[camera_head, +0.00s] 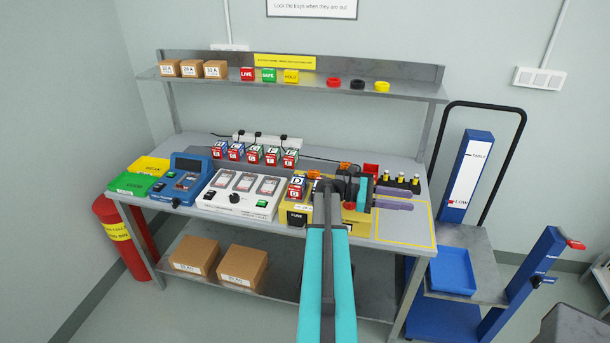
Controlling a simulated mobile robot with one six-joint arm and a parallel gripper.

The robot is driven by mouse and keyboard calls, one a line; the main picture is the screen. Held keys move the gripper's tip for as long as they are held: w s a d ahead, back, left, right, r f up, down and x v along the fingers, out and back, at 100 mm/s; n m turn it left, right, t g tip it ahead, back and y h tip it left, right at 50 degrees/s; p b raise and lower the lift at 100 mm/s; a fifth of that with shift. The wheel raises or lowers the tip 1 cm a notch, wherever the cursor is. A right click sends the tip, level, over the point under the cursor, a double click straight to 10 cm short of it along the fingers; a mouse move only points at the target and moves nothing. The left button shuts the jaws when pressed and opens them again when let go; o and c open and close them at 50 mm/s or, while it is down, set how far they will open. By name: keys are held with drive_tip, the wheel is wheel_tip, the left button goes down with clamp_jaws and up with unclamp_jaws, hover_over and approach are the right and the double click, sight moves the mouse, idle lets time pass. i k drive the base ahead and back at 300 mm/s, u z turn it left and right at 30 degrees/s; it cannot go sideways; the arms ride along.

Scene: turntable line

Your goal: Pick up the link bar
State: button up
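My arm reaches up from the bottom middle to the workbench, and my gripper (396,197) is over its right part, turned to the right. Its two purple fingers are apart, one behind the other, with nothing visible between them. I cannot pick out the link bar for certain; the wrist and arm cover part of the yellow unit (361,222) and the bench around it. Small orange parts (313,174) show just left of the wrist.
The workbench (405,232) has a yellow-outlined area under the gripper. Left of the arm stand a white panel unit (262,205) and a blue device (183,184). Several black-and-yellow pieces (400,180) stand behind the gripper. A cart with a blue tray (452,272) is at the right.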

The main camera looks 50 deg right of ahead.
sight(311, 174)
drive_tip(key=i, duration=1.75)
drive_tip(key=z, duration=0.05)
